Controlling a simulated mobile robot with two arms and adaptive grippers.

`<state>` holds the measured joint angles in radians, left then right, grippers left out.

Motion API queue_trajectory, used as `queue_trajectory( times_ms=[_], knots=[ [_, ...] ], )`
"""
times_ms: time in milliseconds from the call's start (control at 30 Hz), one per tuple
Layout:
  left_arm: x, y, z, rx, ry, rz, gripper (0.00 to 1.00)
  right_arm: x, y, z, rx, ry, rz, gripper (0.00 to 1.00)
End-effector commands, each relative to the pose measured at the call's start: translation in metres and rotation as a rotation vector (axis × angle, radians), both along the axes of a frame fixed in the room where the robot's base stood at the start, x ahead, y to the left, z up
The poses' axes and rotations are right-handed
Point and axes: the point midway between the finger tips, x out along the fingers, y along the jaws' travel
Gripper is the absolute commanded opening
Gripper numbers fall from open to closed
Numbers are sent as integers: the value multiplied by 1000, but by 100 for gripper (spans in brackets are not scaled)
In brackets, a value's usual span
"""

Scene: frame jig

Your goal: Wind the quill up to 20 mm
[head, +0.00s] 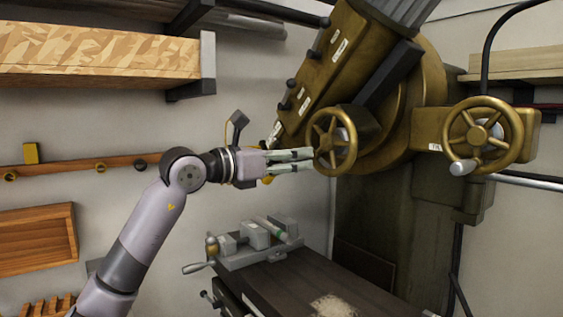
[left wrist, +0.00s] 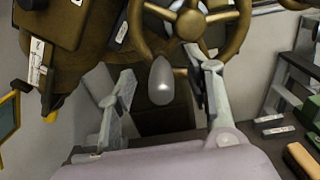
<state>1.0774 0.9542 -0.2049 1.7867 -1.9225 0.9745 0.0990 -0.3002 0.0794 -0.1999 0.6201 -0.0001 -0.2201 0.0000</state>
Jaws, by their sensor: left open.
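A brass handwheel (head: 348,143) with several spokes sits on the front of the tilted brass machine head (head: 335,65). My left gripper (head: 311,160) reaches in from the left, its two fingers spread and pointing at this wheel's near rim. In the left wrist view the wheel (left wrist: 190,22) is at the top. Its grey rounded handle (left wrist: 161,82) points toward the camera and lies between the open fingers, with a gap on each side. A white scale strip (left wrist: 37,62) shows at the left there; its reading is too small to tell. My right gripper is not in view.
A second brass handwheel (head: 482,135) with a grey handle is at the right. A grey vise (head: 255,240) stands on the dark machine table (head: 300,280) below my gripper. A wooden shelf (head: 100,50) is at upper left.

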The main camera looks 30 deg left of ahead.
Motion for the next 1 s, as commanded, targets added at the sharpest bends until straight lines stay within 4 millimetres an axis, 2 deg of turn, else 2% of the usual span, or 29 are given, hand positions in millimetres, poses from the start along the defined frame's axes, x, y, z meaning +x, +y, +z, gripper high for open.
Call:
queue_trajectory(
  times_ms=[300, 700, 833, 1000],
  knots=[
    [-3, 2, -1, 1, -1, 1, 47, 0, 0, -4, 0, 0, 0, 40],
    [-56, 24, -4, 1, -2, 3, 47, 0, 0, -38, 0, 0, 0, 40],
    [-67, 28, -2, 1, -1, 2, 47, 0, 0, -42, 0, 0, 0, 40],
    [-70, 29, 0, 0, -1, 0, 47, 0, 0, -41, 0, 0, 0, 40]
  ],
)
